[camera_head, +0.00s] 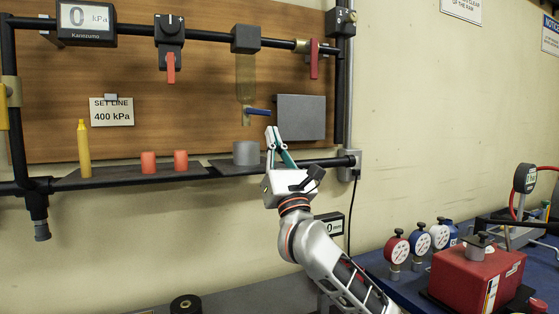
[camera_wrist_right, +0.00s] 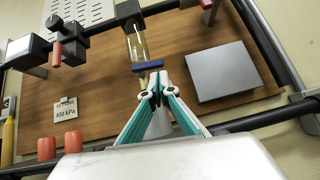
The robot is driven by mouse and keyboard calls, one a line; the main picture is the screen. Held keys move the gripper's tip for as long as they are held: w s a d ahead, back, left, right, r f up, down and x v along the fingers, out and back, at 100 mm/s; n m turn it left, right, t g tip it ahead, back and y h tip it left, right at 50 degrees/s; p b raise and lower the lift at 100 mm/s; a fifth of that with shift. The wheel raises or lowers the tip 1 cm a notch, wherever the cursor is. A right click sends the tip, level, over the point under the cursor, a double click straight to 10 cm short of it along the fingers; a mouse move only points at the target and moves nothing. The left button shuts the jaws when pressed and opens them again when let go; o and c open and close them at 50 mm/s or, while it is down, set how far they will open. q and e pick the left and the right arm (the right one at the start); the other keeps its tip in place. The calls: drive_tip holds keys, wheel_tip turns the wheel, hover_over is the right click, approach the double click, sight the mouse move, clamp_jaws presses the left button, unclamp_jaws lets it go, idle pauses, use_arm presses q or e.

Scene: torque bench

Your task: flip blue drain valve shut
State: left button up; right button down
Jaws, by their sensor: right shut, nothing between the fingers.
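The blue drain valve handle (camera_head: 258,112) sits at the bottom of a clear sight tube (camera_head: 245,78) on the wooden panel, and it lies roughly horizontal. In the right wrist view the blue handle (camera_wrist_right: 147,66) is just beyond my fingertips, across the foot of the tube (camera_wrist_right: 138,46). My right gripper (camera_head: 271,130) points up below the handle, its fingers shut and empty; it also shows in the right wrist view (camera_wrist_right: 156,80). A small gap seems to part the fingertips from the handle, but I cannot tell the depth. My left gripper is not in view.
A grey plate (camera_head: 301,117) is on the panel right of the handle. A grey cylinder (camera_head: 246,153) stands on the shelf left of my gripper, beside red cylinders (camera_head: 180,160) and a yellow marker (camera_head: 84,150). Red levers (camera_head: 171,67) hang from the upper pipe.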

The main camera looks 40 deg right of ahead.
drive_tip(key=v, duration=0.8)
drive_tip(key=shift+s+f, duration=0.1)
idle(0.3)
